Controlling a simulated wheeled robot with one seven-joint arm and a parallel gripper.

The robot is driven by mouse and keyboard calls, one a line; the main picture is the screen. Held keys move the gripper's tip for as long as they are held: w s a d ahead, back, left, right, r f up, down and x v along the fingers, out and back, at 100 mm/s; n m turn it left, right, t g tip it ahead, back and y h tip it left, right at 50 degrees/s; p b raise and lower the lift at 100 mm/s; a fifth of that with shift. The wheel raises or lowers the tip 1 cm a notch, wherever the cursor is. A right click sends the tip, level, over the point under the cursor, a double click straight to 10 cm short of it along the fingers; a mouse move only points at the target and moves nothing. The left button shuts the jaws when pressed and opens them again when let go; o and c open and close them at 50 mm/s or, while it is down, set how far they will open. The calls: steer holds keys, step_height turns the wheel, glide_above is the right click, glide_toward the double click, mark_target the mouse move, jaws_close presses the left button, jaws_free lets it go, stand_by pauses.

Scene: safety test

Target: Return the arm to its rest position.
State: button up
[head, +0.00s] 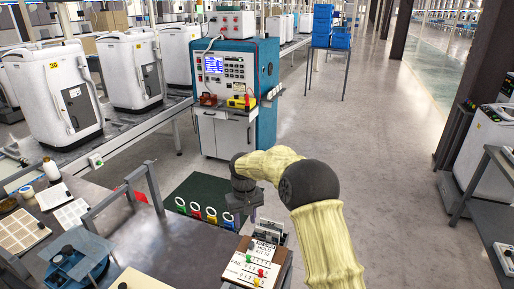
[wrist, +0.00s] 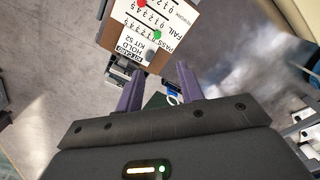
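My arm, in a pale yellow sleeve, reaches up from the bottom of the head view and bends at a dark joint. My gripper (head: 245,212) points down at its end, just behind a small sign board. In the wrist view my gripper (wrist: 158,88) shows two purple fingers spread apart, with nothing held between them. Below and beyond the fingers lies the sign board (wrist: 150,22) with PASS and FAIL rows and red and green pegs. It also shows in the head view (head: 240,270). In the head view the fingertips are small and partly hard to make out.
A dark bench (head: 185,250) with trays lies left of the arm. A green mat (head: 205,190) with several coloured rings lies behind my gripper. A blue test cabinet (head: 268,100) stands farther back. Grey floor (head: 390,150) is open to the right; a table (head: 500,190) edges it.

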steer(key=s+d+r+m+t+p, duration=0.1)
steer(key=s+d+r, duration=0.2)
steer(key=s+d, duration=0.4)
steer(key=s+d+r+m+p, duration=0.2)
steer(key=s+d, duration=0.5)
steer(key=s, duration=0.4)
steer(key=s+d+r+m+t+p, duration=0.1)
steer(key=s+d+r+m, duration=0.1)
steer(key=s+d+r, duration=0.3)
steer(key=s+d, duration=0.2)
steer(key=s, duration=0.2)
steer(key=shift+d+t+p, duration=0.3)
steer(key=shift+p, duration=0.1)
